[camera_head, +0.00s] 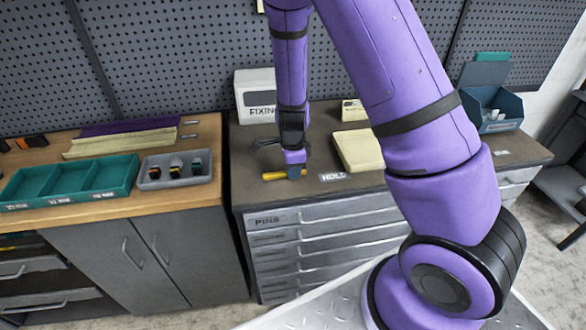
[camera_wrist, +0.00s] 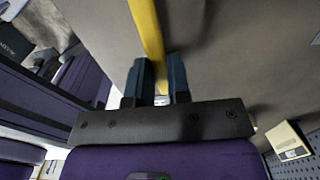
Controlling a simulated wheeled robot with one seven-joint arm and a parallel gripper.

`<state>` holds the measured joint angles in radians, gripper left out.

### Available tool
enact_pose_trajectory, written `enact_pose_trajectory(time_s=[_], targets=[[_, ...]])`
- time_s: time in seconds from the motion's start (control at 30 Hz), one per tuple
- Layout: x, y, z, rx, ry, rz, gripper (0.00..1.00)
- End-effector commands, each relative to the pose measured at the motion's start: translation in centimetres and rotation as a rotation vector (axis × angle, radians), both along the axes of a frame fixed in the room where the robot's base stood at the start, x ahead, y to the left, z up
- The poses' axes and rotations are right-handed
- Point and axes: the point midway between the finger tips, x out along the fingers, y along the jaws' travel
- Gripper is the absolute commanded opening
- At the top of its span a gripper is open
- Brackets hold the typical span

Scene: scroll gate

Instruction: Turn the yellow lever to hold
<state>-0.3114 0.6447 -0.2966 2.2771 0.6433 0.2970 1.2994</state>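The yellow lever (camera_head: 284,174) lies low over the front part of the grey counter, roughly sideways in the head view. In the wrist view the lever (camera_wrist: 148,32) is a yellow bar that runs from the top edge down to the gap between my two fingers. My gripper (camera_head: 294,157) is over the lever and points down. In the wrist view my gripper's dark blue fingers (camera_wrist: 159,70) stand on either side of the bar with little gap. I cannot tell whether they press on it. A HOLD label (camera_head: 333,177) is on the counter just right of the lever.
A cream block (camera_head: 360,151) lies right of the lever, and a white FIXING box (camera_head: 254,97) stands behind. A blue bin (camera_head: 495,108) is at the back right. A teal tray (camera_head: 70,181) and a grey tray (camera_head: 176,170) sit on the left wooden bench. The pegboard rises behind.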

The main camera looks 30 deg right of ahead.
Motion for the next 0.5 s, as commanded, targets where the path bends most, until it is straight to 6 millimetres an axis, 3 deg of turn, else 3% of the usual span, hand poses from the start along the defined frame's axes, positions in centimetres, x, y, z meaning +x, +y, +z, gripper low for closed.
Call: enact_pose_trajectory(time_s=[0.03,0.1,0.5], targets=[[-0.04,0.04,0.01,0.001,0.001,-0.002,0.28],[-0.04,0.04,0.01,0.001,0.001,-0.001,0.43],[0.03,0.07,0.74,-0.001,-0.002,0.004,0.43]])
